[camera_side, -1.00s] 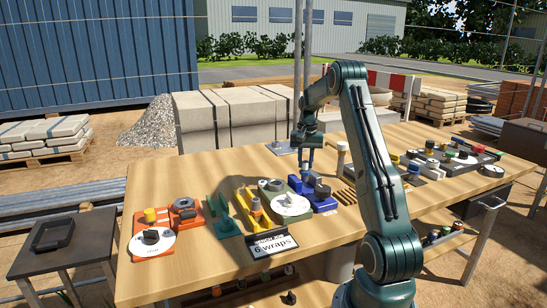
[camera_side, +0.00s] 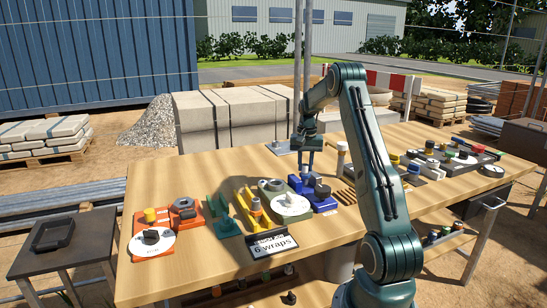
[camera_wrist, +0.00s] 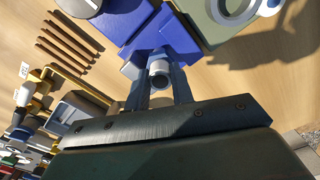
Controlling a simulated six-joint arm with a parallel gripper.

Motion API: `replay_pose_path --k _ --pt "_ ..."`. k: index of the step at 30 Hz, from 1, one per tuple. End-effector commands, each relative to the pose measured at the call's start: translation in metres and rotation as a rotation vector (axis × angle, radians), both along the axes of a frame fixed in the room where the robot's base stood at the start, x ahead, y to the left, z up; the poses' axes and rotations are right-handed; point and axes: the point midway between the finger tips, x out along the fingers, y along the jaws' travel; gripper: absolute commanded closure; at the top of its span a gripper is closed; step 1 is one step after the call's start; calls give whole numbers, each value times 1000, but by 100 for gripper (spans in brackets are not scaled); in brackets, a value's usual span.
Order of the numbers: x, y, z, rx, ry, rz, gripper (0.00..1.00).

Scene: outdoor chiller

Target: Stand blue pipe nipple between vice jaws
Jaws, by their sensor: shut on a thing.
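The blue vice (camera_side: 322,205) sits on the bench, and its blue body and jaws also show in the wrist view (camera_wrist: 150,32). My gripper (camera_side: 305,170) points down just above the vice in the side view. In the wrist view my gripper (camera_wrist: 160,88) is shut on a short hollow pipe nipple (camera_wrist: 160,70), which looks grey-blue. Its open round end faces the camera, and it lies in line with the vice jaws. I cannot tell whether the nipple touches the jaws or the vice floor.
A white round dial (camera_side: 290,205) on a green base stands just left of the vice. A yellow holder (camera_side: 253,208) and a "6 wraps" sign (camera_side: 270,244) are further left. Brown rods (camera_wrist: 62,42) lie on the other side.

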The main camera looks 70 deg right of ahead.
Motion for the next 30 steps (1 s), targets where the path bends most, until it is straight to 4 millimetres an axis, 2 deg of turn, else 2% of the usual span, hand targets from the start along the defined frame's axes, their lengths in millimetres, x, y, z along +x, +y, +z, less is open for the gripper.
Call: replay_pose_path --k 21,22,25,26,30 --pt "0 0 -12 -2 -1 0 100" --pt "0 0 -12 -1 0 0 75" --pt "0 0 -12 -1 0 0 55" --pt "0 0 -12 -1 0 0 51" --pt "0 0 -12 -1 0 0 51"
